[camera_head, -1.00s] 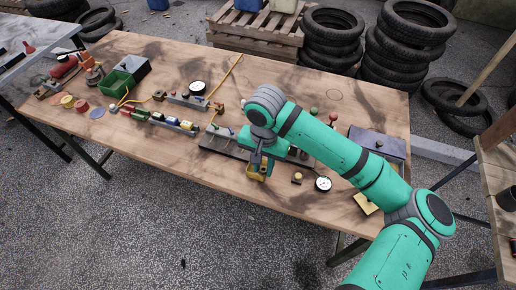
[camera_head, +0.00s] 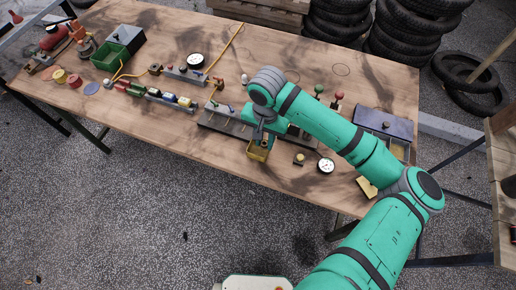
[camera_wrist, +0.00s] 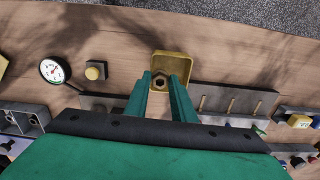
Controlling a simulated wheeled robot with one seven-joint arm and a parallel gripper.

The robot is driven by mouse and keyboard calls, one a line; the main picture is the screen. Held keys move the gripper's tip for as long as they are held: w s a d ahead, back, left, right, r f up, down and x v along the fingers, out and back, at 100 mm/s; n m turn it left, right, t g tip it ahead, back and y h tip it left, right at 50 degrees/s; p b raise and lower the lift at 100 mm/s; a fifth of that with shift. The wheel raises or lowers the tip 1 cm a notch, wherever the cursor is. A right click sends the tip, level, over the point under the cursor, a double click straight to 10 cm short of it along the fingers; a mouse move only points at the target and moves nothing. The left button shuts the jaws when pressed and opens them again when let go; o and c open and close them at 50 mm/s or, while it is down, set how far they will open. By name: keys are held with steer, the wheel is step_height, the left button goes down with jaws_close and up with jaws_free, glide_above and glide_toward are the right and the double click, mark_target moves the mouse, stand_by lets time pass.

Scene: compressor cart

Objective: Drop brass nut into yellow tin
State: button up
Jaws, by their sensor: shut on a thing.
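The yellow tin (camera_wrist: 171,58) stands open on the table near its front edge. It also shows in the head view (camera_head: 257,153), just below my arm's end. In the wrist view my gripper (camera_wrist: 162,82) is shut on the brass nut (camera_wrist: 160,79), a hexagonal piece with a dark hole. The nut appears over the tin's opening. From these views I cannot tell its exact height over the tin floor. In the head view my gripper (camera_head: 262,138) is partly hidden by my own arm, and the nut cannot be made out there.
A white gauge (camera_wrist: 52,71) and a block with a yellow button (camera_wrist: 96,70) lie left of the tin in the wrist view. A dark rack with brass pegs (camera_wrist: 232,102) lies right of it. A green bin (camera_head: 109,57) stands at the far left. Bare wood surrounds the tin's front.

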steer(key=shift+f, duration=0.3)
steer(key=o, duration=1.1)
steer(key=shift+o, duration=0.2)
step_height(320, 180, up, 11)
